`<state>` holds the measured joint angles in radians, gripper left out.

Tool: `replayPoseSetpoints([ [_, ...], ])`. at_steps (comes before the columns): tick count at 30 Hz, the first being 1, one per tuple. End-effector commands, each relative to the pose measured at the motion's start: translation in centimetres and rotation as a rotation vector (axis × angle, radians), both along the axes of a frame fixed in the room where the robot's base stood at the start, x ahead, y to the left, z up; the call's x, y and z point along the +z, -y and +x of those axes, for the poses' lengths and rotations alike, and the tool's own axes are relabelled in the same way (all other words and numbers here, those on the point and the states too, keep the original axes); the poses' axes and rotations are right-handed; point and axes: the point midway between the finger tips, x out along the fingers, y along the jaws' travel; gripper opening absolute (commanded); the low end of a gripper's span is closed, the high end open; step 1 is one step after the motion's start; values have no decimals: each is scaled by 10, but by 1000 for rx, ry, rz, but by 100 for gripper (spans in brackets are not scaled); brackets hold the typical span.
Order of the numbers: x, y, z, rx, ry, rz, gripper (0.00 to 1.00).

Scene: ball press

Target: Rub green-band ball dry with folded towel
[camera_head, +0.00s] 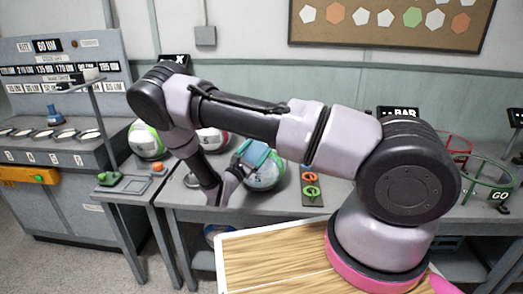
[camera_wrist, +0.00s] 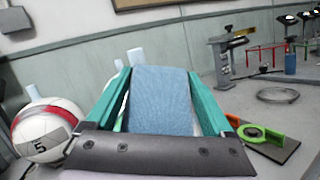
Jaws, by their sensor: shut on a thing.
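My gripper (camera_wrist: 160,90) has its teal fingers on either side of a folded blue towel (camera_wrist: 160,100) and is shut on it. In the head view the towel (camera_head: 254,153) is at the upper left of a white ball (camera_head: 268,177) on the bench. Whether the towel touches that ball I cannot tell. That ball shows some green, but its band is partly hidden. Another white ball with a clear green band (camera_head: 146,140) sits farther left on the bench.
A red-and-white ball marked 5 (camera_wrist: 46,130) is left of my gripper; it also shows in the head view (camera_head: 211,139). A dark plate with orange and green rings (camera_head: 311,185) lies right of the towel. Red and green hoops (camera_head: 487,185) stand at the right.

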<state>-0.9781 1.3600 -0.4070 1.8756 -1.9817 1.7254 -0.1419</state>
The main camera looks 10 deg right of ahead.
Motion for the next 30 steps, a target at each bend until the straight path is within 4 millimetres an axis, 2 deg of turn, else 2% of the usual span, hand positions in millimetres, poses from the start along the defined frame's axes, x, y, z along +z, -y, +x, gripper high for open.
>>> replayPoseSetpoints([
  [7, 0, 1, 0, -1, 0, -1, 32],
  [21, 0, 26, -8, -2, 0, -1, 32],
  [30, 0, 18, -6, 1, 2, 0, 32],
])
